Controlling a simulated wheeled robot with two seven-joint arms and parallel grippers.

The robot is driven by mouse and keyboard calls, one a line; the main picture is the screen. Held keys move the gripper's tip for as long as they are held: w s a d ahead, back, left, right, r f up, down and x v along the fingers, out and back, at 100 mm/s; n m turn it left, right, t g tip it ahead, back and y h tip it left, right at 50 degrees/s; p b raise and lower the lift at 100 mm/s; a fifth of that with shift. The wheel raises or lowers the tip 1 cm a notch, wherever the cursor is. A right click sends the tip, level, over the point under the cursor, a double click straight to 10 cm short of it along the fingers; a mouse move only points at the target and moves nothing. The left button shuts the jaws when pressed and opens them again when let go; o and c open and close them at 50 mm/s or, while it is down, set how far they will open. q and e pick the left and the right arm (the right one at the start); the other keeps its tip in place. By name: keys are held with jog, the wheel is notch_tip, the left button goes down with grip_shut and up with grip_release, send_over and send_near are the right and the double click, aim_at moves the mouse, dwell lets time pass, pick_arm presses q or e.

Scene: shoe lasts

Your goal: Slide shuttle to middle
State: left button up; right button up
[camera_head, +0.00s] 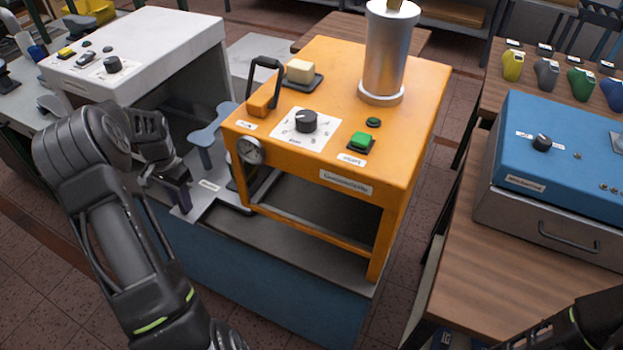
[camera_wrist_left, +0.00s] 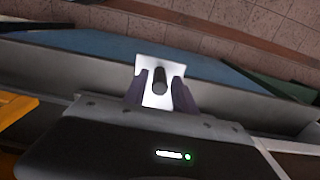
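A grey metal plate (camera_head: 207,196) with a small label, which looks like the shuttle, lies on the bench at the left of the orange machine (camera_head: 410,150). A blue-grey last-shaped piece (camera_head: 207,136) stands above it. My left gripper (camera_head: 184,200) is at the plate's front left edge. In the left wrist view, my left gripper (camera_wrist_left: 163,92) has its two fingers apart, with a dark knob (camera_wrist_left: 159,80) on a white plate (camera_wrist_left: 152,62) between them. Gaps show beside the knob; I cannot tell whether they touch. My right arm shows at the lower right; its gripper is out of view.
A white machine (camera_head: 150,50) stands on the left. The orange machine has an open bay, a dial, a green button (camera_head: 361,141) and a metal cylinder (camera_head: 386,50). A blue control box (camera_head: 560,150) stands on the wooden table at right. Coloured lasts stand behind it.

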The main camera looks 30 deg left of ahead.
dwell(0.3)
pick_arm(q)
jog(key=shift+r, duration=0.3)
notch_tip(320, 180, up, 7)
jog(key=shift+r+p, duration=0.2)
jog(key=shift+p, duration=0.55)
jog(key=shift+d+f, duration=0.1)
